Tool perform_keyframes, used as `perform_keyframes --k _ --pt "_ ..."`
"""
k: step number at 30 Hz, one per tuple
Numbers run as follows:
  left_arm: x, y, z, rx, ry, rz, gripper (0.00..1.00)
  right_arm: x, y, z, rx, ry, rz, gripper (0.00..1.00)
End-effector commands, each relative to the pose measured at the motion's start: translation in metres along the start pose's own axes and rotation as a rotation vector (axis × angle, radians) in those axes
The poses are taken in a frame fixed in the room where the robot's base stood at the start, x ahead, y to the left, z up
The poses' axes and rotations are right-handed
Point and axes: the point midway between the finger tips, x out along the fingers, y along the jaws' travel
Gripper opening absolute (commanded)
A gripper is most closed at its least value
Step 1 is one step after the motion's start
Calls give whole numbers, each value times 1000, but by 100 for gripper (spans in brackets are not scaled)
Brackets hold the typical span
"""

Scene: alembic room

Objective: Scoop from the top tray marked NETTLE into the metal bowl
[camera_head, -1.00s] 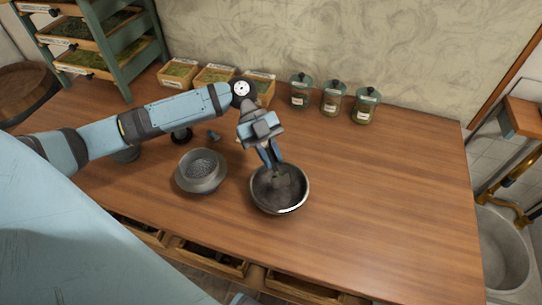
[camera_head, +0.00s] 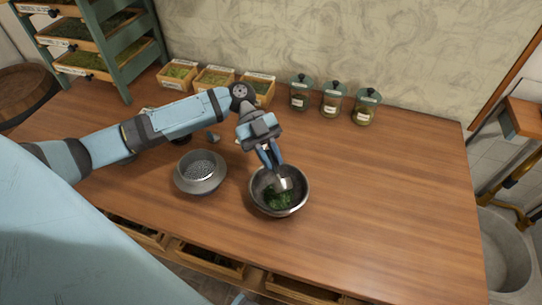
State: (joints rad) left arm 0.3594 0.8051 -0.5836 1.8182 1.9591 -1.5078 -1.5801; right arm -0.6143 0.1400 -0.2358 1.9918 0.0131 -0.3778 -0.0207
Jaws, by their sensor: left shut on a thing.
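The metal bowl (camera_head: 297,206) stands on the wooden counter, with a small heap of dark green leaves (camera_head: 278,199) inside it. My left gripper (camera_head: 272,164) points down over the back of the bowl. It is shut on a scoop (camera_head: 284,184), whose pale metal end is tilted inside the bowl near the leaves. The scoop's handle is mostly hidden by the fingers. The green rack at the upper left holds trays of herbs, the top one in view being this tray (camera_head: 36,7); its label is too small to read. My right gripper is not in view.
A grey metal sieve or bowl (camera_head: 201,186) stands just left of the metal bowl. Small herb boxes (camera_head: 213,80) and lidded jars (camera_head: 331,105) line the wall. Open drawers (camera_head: 210,259) are below the front edge. The counter's right side is clear.

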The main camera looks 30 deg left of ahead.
Motion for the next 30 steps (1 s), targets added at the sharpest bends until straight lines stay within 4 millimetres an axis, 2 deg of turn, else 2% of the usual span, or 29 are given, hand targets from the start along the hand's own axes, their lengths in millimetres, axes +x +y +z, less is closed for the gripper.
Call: perform_keyframes --k 13,22,26,30 --pt "-1 0 -1 0 0 0 0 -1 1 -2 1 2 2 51" --pt "-6 -2 -12 1 -6 0 0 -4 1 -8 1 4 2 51" --pt "-8 -2 -16 18 -116 9 0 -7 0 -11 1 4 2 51" --pt "-11 -3 -22 47 -328 24 0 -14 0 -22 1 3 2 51"
